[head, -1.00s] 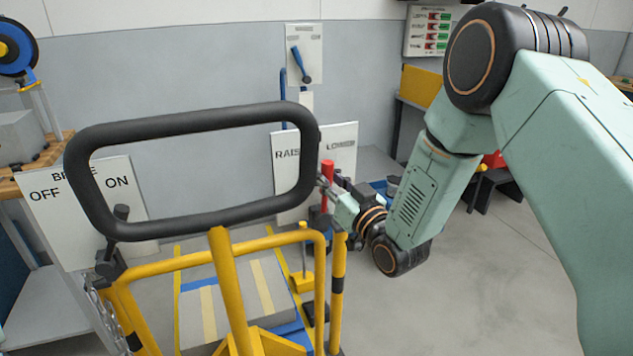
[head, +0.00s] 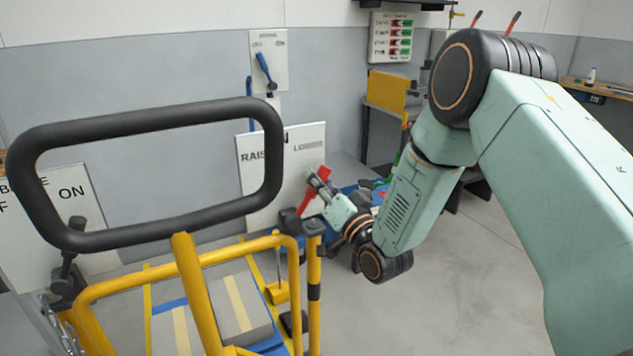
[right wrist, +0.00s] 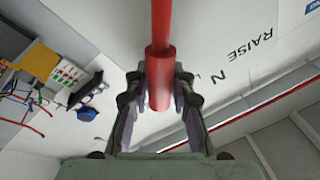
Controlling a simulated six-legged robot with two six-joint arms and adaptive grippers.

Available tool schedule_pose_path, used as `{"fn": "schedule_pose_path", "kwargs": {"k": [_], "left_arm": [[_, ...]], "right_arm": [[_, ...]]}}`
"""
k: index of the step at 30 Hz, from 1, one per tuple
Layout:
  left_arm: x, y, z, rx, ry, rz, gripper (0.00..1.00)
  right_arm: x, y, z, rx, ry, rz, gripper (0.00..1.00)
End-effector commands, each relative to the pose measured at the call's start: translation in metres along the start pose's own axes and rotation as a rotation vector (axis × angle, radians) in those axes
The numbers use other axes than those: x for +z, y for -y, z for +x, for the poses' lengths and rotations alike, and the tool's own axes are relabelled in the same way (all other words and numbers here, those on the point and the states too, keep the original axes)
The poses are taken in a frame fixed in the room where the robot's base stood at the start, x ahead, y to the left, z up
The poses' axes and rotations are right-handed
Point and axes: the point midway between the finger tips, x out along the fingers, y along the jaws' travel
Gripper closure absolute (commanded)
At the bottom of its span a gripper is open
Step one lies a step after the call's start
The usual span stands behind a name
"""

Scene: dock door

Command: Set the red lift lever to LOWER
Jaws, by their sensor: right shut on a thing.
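The red lift lever (head: 313,190) stands in front of a white board (head: 262,178) lettered RAISE on its left; the wording on its right is partly unreadable. The lever tilts to the right, toward the right-hand lettering. My right gripper (head: 318,186) is shut on the lever. In the right wrist view the red lever (right wrist: 160,75) runs between both fingers of the gripper (right wrist: 160,98), with the board (right wrist: 215,35) behind it. My left gripper is not in view.
A black-handled yellow cart (head: 190,270) stands at front left, close to the lever. An ON board (head: 75,215) with a black lever is at left. A blue lever (head: 264,68) hangs on the back wall. Open floor (head: 440,300) lies at right.

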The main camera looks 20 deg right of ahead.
Motion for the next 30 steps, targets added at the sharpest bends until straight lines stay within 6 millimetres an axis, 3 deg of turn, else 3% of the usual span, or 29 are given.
{"fn": "schedule_pose_path", "kwargs": {"k": [11,12,20,30], "left_arm": [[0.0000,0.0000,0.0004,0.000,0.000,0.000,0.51],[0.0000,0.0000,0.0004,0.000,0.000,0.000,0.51],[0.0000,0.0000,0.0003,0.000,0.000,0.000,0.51],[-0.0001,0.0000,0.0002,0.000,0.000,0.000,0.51]], "right_arm": [[0.0036,-0.0029,-0.0026,0.009,0.008,0.010,1.00],[0.0037,-0.0030,-0.0026,0.009,0.008,0.010,0.77],[0.0018,-0.0021,-0.0014,0.006,0.003,0.007,0.55],[0.0006,-0.0016,-0.0026,0.004,0.000,0.006,0.53]]}}
